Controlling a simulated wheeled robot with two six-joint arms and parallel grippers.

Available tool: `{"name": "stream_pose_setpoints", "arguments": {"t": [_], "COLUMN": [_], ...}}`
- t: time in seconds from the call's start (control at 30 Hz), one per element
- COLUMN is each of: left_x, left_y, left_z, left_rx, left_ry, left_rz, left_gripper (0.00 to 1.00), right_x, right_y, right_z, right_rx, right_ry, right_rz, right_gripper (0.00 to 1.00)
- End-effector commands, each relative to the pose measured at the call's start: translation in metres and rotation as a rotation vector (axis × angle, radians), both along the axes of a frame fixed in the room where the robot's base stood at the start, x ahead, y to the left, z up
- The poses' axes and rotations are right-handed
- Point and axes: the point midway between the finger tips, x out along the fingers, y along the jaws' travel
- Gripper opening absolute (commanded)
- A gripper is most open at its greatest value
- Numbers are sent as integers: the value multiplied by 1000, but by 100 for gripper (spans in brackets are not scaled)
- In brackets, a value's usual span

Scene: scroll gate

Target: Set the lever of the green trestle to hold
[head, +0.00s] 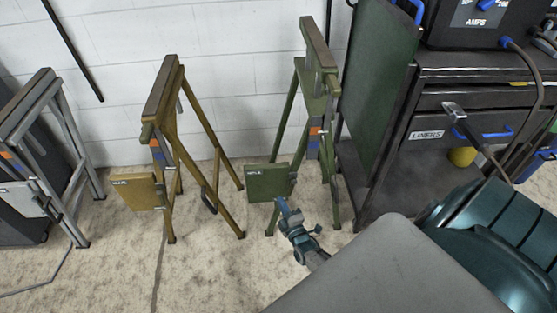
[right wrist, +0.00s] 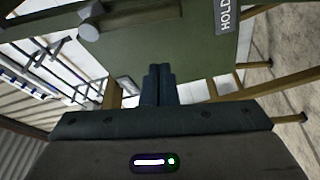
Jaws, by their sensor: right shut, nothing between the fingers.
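The green trestle (head: 318,75) stands right of centre in the head view, with a square green plate (head: 268,182) low on its left side. My right gripper (head: 283,205) is just below and in front of this plate, shut and empty. In the right wrist view the shut fingertips (right wrist: 158,70) point at a green panel (right wrist: 170,40) with a HOLD label (right wrist: 225,15). A grey round-ended part (right wrist: 90,31) sits at the panel's left; I cannot tell whether it is the lever. I cannot tell whether the fingers touch the panel. My left gripper is not in view.
A yellow trestle (head: 163,95) and a grey trestle (head: 32,105) stand to the left, each with a similar plate. A dark cabinet (head: 455,115) with drawers closes off the right side. Bare floor (head: 120,255) lies in front of the trestles.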

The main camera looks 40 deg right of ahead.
Motion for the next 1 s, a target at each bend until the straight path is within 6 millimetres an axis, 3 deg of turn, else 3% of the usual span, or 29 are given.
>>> {"name": "stream_pose_setpoints", "arguments": {"t": [0.2,0.4,1.0], "left_x": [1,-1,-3], "left_y": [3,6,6], "left_z": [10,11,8], "left_rx": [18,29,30], "left_ry": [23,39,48], "left_rz": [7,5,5], "left_gripper": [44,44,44], "right_x": [-38,-55,-57], "right_y": [9,12,13], "right_z": [-2,-3,-3], "right_rx": [0,0,0], "right_ry": [2,0,0], "right_rz": [0,0,0], "right_gripper": [0,0,0]}}
